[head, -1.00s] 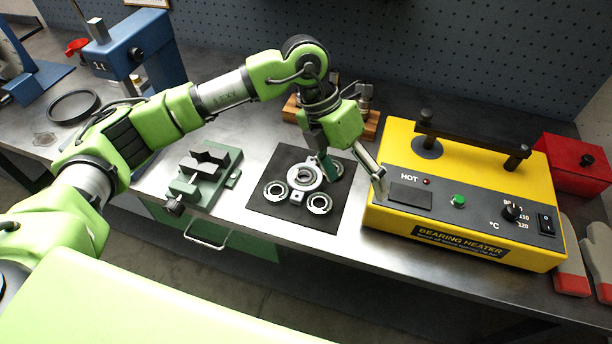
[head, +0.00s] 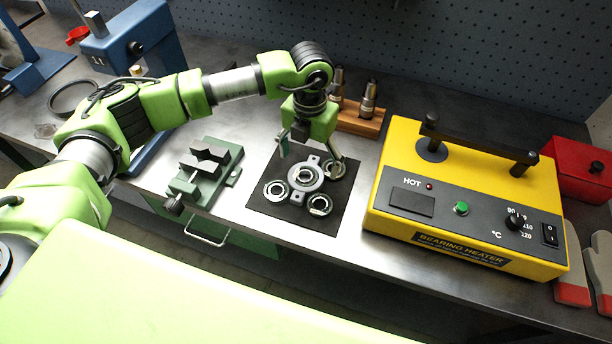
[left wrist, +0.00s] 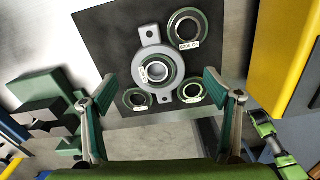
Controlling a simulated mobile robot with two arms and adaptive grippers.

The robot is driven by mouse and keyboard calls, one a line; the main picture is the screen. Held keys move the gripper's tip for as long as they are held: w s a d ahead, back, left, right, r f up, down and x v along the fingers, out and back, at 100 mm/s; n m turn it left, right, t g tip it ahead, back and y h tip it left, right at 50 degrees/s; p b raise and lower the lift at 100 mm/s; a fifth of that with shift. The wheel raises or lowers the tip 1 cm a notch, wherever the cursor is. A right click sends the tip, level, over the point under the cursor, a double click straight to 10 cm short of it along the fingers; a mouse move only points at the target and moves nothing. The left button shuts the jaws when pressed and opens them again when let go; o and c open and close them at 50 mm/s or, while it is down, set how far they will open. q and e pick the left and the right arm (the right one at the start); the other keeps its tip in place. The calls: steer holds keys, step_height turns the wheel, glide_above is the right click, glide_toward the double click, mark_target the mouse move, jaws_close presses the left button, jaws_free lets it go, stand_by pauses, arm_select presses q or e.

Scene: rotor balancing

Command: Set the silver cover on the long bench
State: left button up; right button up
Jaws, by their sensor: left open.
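The silver cover (head: 306,174) is a round flanged piece with two ears and a raised ring at its middle. It lies flat on a black mat (head: 266,209) on the long bench. It also shows in the left wrist view (left wrist: 150,33), with a small white label on it. My left gripper (head: 311,158) is open and empty above the mat, pointing down. In the left wrist view its two fingers (left wrist: 160,92) stand wide apart, to either side of the cover's near part. My right gripper is not in view.
Several ring bearings (head: 275,190) lie close around the cover. A green vise-like block (head: 205,170) stands left of the mat. The yellow bearing heater (head: 470,200) stands right, a wooden stand (head: 362,122) behind. Bare bench metal (head: 235,120) shows behind the block.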

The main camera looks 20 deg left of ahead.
mark_target(306, 179)
arm_select(q)
steer(key=f, duration=0.1)
steer(key=f+p, duration=0.1)
steer(key=f, duration=0.1)
steer(key=s+f+p, duration=0.1)
steer(key=shift+a+f, duration=0.15)
steer(key=shift+a, duration=0.15)
steer(key=shift+w+f, duration=0.1)
steer(key=shift+f, duration=0.2)
steer(key=c, duration=1.6)
steer(key=shift+w+r, duration=0.1)
steer(key=shift+c, duration=0.5)
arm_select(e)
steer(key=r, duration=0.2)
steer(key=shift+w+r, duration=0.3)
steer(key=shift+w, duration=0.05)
